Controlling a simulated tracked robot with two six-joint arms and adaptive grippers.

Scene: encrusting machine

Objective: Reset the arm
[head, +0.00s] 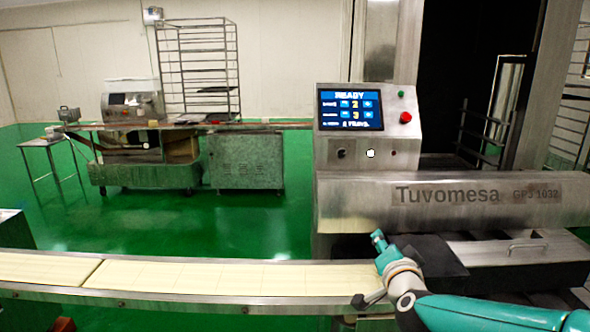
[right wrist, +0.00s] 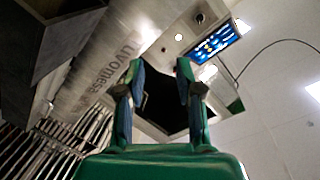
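My right arm comes in from the lower right, teal and grey. Its gripper (head: 378,241) is above the right part of the conveyor, in front of the steel machine body marked Tuvomesa (head: 447,195). In the right wrist view, the two fingers of the right gripper (right wrist: 160,72) stand apart with nothing between them. My left gripper is not in view. The machine's control panel (head: 366,128) has a lit blue screen (head: 350,110) reading READY, a red button (head: 405,118) and a small green one (head: 401,94). The screen also shows in the right wrist view (right wrist: 212,44).
A conveyor (head: 190,294) with pale sheets runs along the front, from the left edge to under my right gripper. Behind lie open green floor (head: 260,225), another machine (head: 145,150), a steel cabinet (head: 245,160), a tall rack (head: 197,70) and a small table (head: 45,142).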

